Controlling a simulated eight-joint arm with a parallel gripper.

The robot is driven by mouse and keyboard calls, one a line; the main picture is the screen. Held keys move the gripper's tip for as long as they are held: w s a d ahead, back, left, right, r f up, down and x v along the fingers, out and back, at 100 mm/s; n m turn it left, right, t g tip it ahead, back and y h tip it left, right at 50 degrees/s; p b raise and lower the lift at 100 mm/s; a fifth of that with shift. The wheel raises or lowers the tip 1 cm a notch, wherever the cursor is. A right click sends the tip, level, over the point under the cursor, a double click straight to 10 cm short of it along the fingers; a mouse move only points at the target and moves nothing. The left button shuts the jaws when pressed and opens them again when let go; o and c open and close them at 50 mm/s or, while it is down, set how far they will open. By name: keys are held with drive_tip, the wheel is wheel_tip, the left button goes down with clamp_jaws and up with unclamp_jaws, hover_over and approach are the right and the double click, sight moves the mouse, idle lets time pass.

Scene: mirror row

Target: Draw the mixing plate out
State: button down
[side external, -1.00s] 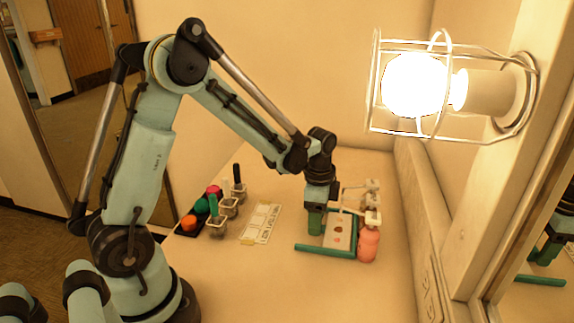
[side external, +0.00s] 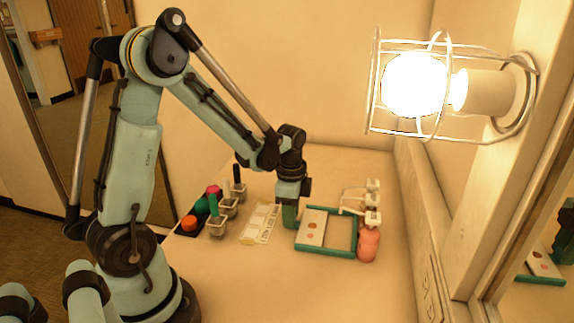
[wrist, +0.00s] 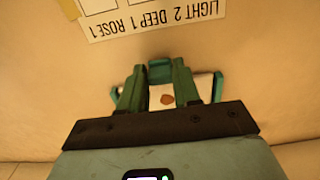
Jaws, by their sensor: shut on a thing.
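The mixing plate (side external: 312,228) is a pale flat plate with a few coloured spots. It lies at the left end of a green rail frame (side external: 328,251), and the frame's right part shows bare. My gripper (side external: 290,222) points down at the plate's left edge, shut on it. In the wrist view my gripper (wrist: 160,73) has its green fingers at a teal end piece, and the pale plate (wrist: 167,99) with a brown spot shows between them. The fingers and wrist body hide most of the plate there.
A labelled card (side external: 261,223) lies just left of my gripper. Small holders with brushes (side external: 217,222) and a dark tray of coloured pots (side external: 200,210) stand further left. A pink bottle (side external: 368,245) and white holders (side external: 372,205) stand close right of the frame.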

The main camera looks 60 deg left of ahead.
drive_tip(key=shift+s+a, duration=0.25)
drive_tip(key=c, duration=0.8)
unclamp_jaws()
wheel_tip(320, 180, up, 12)
